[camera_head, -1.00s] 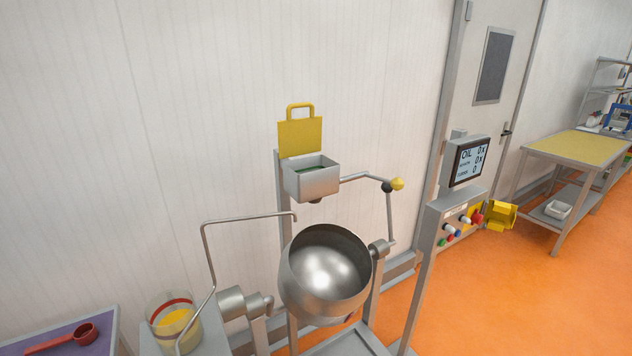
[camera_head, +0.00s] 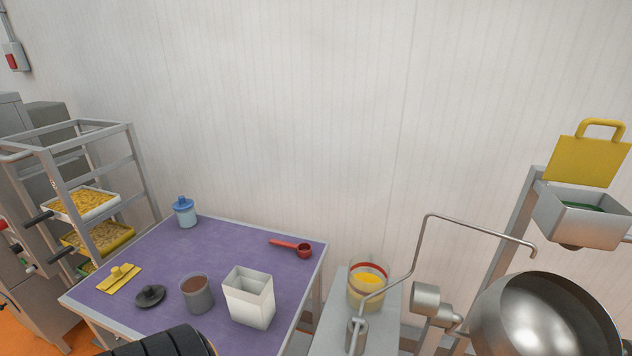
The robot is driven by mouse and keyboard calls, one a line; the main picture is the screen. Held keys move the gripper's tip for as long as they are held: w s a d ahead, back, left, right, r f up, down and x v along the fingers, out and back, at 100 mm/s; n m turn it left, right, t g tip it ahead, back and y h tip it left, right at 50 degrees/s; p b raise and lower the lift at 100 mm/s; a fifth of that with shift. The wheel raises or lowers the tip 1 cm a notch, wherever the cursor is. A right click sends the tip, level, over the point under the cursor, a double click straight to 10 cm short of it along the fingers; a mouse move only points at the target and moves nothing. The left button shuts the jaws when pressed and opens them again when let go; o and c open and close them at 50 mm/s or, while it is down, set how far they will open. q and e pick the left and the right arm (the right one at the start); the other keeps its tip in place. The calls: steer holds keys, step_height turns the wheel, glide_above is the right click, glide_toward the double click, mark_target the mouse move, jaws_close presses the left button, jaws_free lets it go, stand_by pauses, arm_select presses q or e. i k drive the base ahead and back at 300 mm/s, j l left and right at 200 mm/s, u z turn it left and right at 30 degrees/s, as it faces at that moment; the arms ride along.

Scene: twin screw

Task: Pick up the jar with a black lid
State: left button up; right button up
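A grey jar (camera_head: 197,294) with brown contents stands open on the purple table (camera_head: 222,238). A round black lid (camera_head: 150,296) with a knob lies flat on the table just left of it, apart from the jar. No jar with a black lid fitted on it shows. A dark ribbed shape at the bottom edge, in front of the table, looks like part of my arm. No fingertips of either gripper show.
A white open container (camera_head: 249,297) stands right of the jar. A blue-lidded jar (camera_head: 185,211), red scoop (camera_head: 292,247) and yellow lid (camera_head: 119,278) are on the table. A tray rack (camera_head: 87,207) stands left. A yellow-filled jar (camera_head: 367,287) and steel bowl (camera_head: 545,325) are right.

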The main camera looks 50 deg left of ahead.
mark_target(195, 287)
steer(key=u, duration=2.5)
